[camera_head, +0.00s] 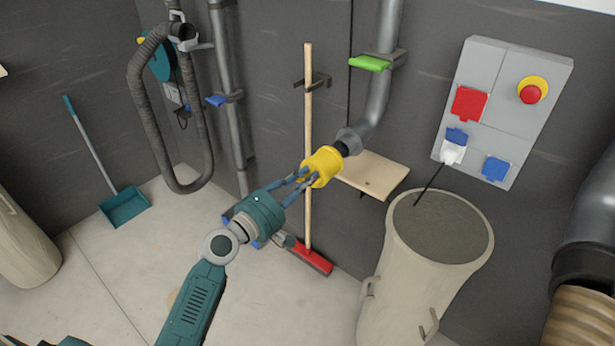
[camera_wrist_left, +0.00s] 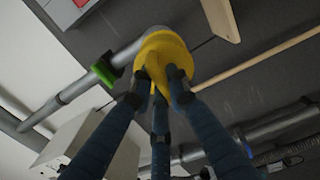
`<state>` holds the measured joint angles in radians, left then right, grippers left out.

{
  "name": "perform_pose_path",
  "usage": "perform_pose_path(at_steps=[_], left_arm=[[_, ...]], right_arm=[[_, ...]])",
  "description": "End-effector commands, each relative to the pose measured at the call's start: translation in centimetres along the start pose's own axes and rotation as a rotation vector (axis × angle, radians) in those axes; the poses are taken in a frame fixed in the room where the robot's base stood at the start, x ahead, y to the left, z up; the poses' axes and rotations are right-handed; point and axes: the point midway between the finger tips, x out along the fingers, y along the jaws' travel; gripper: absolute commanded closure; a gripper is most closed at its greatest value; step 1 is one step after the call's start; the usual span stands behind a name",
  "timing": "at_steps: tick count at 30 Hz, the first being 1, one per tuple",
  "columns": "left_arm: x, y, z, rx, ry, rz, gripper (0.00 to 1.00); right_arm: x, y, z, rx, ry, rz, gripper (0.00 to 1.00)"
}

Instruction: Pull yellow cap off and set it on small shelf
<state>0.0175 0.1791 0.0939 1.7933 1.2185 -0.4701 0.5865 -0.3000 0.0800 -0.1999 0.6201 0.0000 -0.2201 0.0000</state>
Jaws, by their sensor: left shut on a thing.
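The yellow cap (camera_head: 322,166) is at the lower end of a grey metal pipe (camera_head: 377,110), with a dark pipe mouth right beside it. My left gripper (camera_head: 306,177) is shut on the cap from the lower left. In the left wrist view, the fingers (camera_wrist_left: 160,80) close around a raised grip on the yellow cap (camera_wrist_left: 163,47). My right gripper is not in view.
A broom (camera_head: 308,130) with a red head stands behind my left gripper. A large beige bin (camera_head: 400,270) stands below the shelf. A grey socket panel (camera_head: 505,75) with a red button is on the right wall. A green lever (camera_head: 370,63) sticks out of the pipe.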

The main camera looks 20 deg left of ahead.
Motion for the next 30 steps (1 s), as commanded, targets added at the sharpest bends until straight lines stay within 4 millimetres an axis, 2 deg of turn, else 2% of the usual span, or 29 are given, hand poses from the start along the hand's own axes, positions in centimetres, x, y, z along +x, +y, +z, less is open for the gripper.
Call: perform_pose_path(at_steps=[14,30], left_arm=[[-0.5,0.0,0.0,0.001,0.000,0.001,1.00],[-4.7,0.0,0.0,0.000,0.000,0.000,1.00]], right_arm=[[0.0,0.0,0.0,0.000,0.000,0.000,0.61],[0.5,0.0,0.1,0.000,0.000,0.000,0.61]])
